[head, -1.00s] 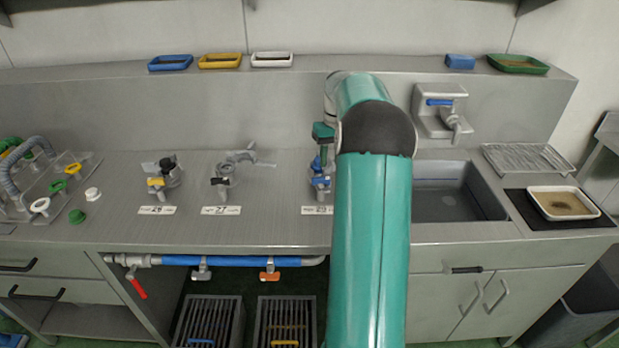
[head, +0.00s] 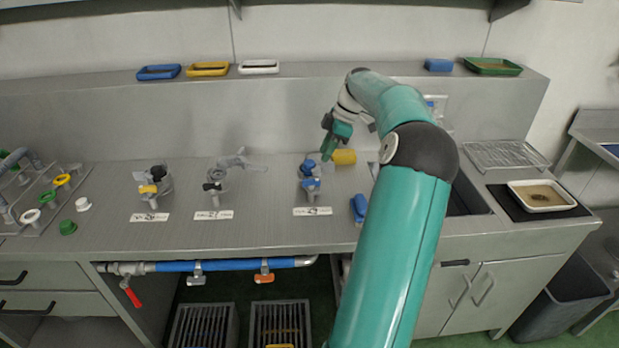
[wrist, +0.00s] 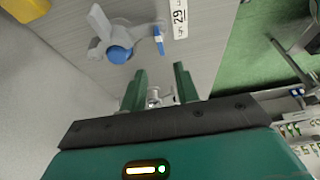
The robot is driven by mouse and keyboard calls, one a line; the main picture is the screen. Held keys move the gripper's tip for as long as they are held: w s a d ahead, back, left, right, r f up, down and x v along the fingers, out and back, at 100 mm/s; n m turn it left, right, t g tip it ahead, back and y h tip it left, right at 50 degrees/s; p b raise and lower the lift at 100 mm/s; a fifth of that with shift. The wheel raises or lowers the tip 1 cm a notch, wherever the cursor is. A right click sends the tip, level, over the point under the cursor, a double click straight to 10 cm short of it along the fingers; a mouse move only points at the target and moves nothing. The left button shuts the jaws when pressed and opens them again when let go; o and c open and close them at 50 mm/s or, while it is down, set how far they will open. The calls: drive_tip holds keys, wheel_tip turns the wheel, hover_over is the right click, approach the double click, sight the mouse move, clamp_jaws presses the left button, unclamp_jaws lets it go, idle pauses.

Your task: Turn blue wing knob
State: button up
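At the station with the label 29 (head: 313,211), a fitting carries a blue round knob (head: 309,167) with a blue wing-shaped handle (head: 311,184) in front of it. In the wrist view the round blue knob (wrist: 119,54) sits on a grey, winged body, and the narrow blue handle (wrist: 159,41) is beside the label. I cannot tell for sure which one is the wing knob. My gripper (head: 327,152) is just above and right of the fitting in the head view. In the wrist view its two fingers (wrist: 159,86) are apart, with nothing held between them.
A yellow cylinder (head: 344,157) stands close to the right of the fitting. A blue object (head: 359,207) is near the counter's front edge. Fittings with a yellow handle (head: 148,189) and a black handle (head: 212,186) are to the left. The sink (head: 468,203) is partly behind my arm.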

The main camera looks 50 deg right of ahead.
sight(312, 180)
drive_tip(key=x, duration=1)
drive_tip(key=shift+f, duration=0.2)
clamp_jaws()
